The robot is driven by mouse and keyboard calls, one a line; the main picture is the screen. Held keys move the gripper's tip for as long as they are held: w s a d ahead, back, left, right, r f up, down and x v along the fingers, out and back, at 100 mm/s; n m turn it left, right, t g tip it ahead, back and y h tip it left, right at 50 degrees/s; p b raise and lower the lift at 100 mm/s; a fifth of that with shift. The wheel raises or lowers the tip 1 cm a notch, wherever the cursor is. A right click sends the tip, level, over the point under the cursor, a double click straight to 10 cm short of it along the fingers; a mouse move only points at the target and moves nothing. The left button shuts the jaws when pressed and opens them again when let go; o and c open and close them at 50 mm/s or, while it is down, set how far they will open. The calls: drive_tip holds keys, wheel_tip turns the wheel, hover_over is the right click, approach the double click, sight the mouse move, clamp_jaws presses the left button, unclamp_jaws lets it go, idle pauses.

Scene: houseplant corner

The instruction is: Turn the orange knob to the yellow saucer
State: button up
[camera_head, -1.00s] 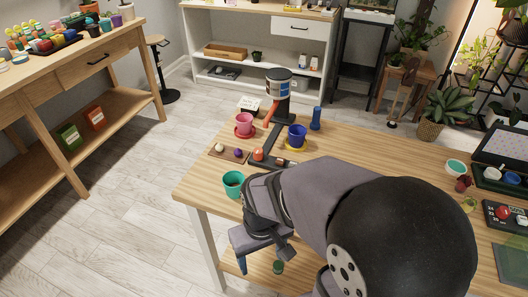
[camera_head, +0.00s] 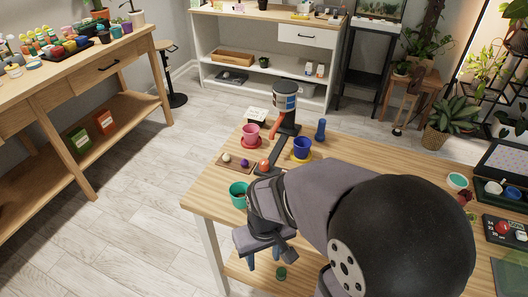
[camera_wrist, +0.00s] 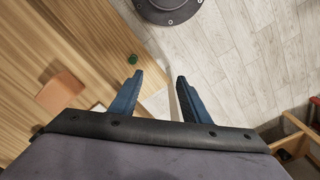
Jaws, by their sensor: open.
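The orange knob (camera_head: 264,165) is a small round piece at the front end of a dark base on the wooden table. A dark stand with a blue-banded tank (camera_head: 285,97) and an orange arm (camera_head: 275,127) rises behind it. The yellow saucer (camera_head: 300,159) lies right of the base under a blue pot (camera_head: 302,147). A pink pot (camera_head: 252,132) sits on a red saucer (camera_head: 251,143) on the left. My gripper (camera_head: 264,256) hangs by the table's front edge, nearer than the knob. In the wrist view my gripper (camera_wrist: 158,78) is open and empty, with neither knob nor saucer showing.
A teal pot (camera_head: 238,194) stands at the table's front left edge, close to my arm. A small board (camera_head: 234,162) with little balls lies left of the knob. A blue cylinder (camera_head: 321,130) stands behind the blue pot. A low shelf (camera_wrist: 75,40) runs below the tabletop.

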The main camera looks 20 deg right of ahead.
drive_tip(key=w+r+m+p, duration=0.1)
drive_tip(key=w+r+p, duration=0.1)
drive_tip(key=w+d+r+m+p, duration=0.1)
drive_tip(key=w+r+p, duration=0.2)
drive_tip(key=w+r+m+p, duration=0.1)
drive_tip(key=w+r+p, duration=0.1)
drive_tip(key=r, duration=0.1)
drive_tip(key=shift+w+d+r+t, duration=0.15)
drive_tip(key=shift+w+r+t, duration=0.15)
drive_tip(key=shift+w, duration=0.1)
drive_tip(key=w+d+r+m+p, duration=0.35)
drive_tip(key=w+m, duration=0.35)
drive_tip(key=w, duration=0.3)
drive_tip(key=m+g+p, duration=0.1)
drive_tip(key=m+p, duration=0.3)
drive_tip(key=m, duration=0.3)
hover_over(264, 161)
drive_tip(key=s, duration=0.1)
drive_tip(key=shift+a+r, duration=0.3)
drive_tip(key=shift+a, duration=0.05)
drive_tip(key=shift+w+d+m, duration=0.35)
drive_tip(key=shift+w+m, duration=0.05)
drive_tip(key=shift+m, duration=0.1)
drive_tip(key=shift+f+p, duration=1.35)
drive_tip(key=shift+f, duration=2.4)
drive_tip(key=c, duration=1)
